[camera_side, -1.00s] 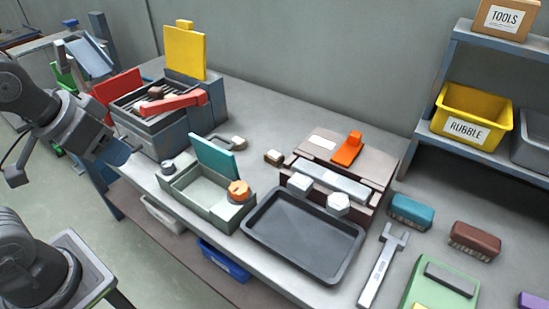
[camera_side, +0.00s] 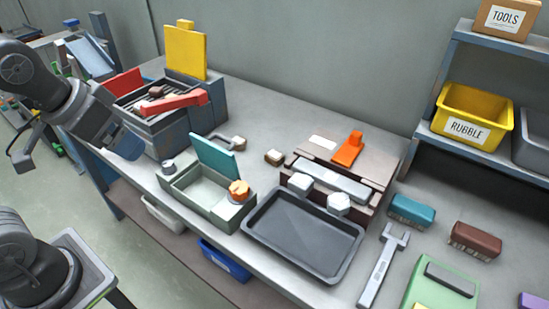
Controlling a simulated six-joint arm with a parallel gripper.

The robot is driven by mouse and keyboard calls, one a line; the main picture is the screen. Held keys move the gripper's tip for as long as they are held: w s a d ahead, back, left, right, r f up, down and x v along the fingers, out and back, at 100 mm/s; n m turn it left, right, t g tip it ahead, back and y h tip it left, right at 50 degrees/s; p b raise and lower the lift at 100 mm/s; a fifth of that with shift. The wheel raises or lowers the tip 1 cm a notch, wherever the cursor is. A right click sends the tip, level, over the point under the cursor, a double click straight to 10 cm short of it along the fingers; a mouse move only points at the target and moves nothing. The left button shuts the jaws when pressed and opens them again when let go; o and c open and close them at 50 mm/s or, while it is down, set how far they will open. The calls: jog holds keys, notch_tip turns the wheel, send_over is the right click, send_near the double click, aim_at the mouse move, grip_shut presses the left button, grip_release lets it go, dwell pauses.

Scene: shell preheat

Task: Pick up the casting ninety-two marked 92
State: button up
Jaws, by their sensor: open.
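No marking 92 is readable on any piece in view, so I cannot tell which one is casting ninety-two. Small brownish pieces (camera_side: 156,92) lie on the grate of the open box at the back left. A small tan-and-dark piece (camera_side: 274,157) lies on the bench in the middle, and another light piece (camera_side: 238,143) lies left of it.
The grate box (camera_side: 183,124) has a red handle and an upright yellow panel. A green box with a teal lid (camera_side: 215,155), a dark tray (camera_side: 304,236) and a brown fixture with an orange lever (camera_side: 348,149) fill the middle. A wrench (camera_side: 383,266) lies right. Shelves hold bins.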

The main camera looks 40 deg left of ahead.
jog(key=w+r+g, duration=0.2)
jog(key=w+r, duration=0.1)
jog(key=w, duration=0.9)
jog(key=m+g, duration=0.1)
jog(key=g, duration=0.2)
send_over(272, 156)
notch_tip(272, 156, down, 20)
notch_tip(272, 156, down, 14)
jog(key=shift+s+r, duration=0.1)
jog(key=shift+r, duration=0.05)
jog(key=c, duration=1.1)
